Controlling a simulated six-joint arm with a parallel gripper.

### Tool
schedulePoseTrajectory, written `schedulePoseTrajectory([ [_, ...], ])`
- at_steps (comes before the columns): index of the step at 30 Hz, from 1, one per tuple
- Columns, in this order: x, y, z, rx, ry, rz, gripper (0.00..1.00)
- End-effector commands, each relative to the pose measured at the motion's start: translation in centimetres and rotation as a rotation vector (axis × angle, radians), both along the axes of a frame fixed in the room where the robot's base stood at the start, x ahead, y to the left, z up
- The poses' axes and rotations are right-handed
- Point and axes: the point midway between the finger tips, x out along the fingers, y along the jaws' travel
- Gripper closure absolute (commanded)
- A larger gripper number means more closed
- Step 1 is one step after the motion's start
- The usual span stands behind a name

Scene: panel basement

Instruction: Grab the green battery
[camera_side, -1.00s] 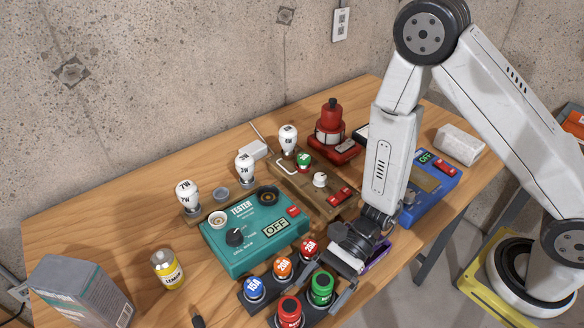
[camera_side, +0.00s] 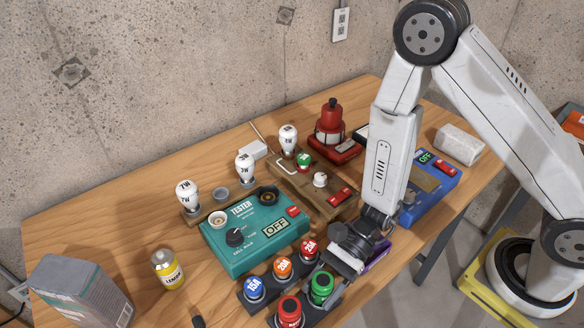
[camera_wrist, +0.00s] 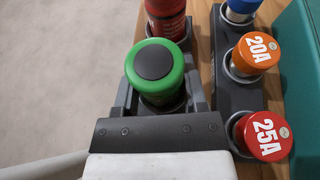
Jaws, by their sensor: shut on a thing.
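The green battery (camera_side: 321,288) stands upright at the right end of the front dark holder (camera_side: 272,320). In the wrist view the green battery (camera_wrist: 160,70) shows its green top with a dark round centre. My gripper (camera_side: 325,284) is shut on it, with one finger on each side. In the wrist view my gripper (camera_wrist: 162,92) has the battery between its fingers, and its lower part is hidden. A red battery (camera_side: 289,310) stands beside it in the same holder, also seen in the wrist view (camera_wrist: 166,18).
Behind is a rack with blue (camera_side: 254,288), orange (camera_side: 282,267) and red (camera_side: 308,249) fuses, close to my gripper. The teal tester (camera_side: 250,235) lies beyond. A yellow can (camera_side: 168,270) and a grey box (camera_side: 80,292) stand at left, with bare wood between.

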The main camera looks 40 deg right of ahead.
Motion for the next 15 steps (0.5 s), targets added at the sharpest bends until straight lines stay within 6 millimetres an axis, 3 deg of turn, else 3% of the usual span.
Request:
schedulePoseTrajectory([
  [15,0.0,0.0,1.6,0.001,-0.002,0.001,1.00],
])
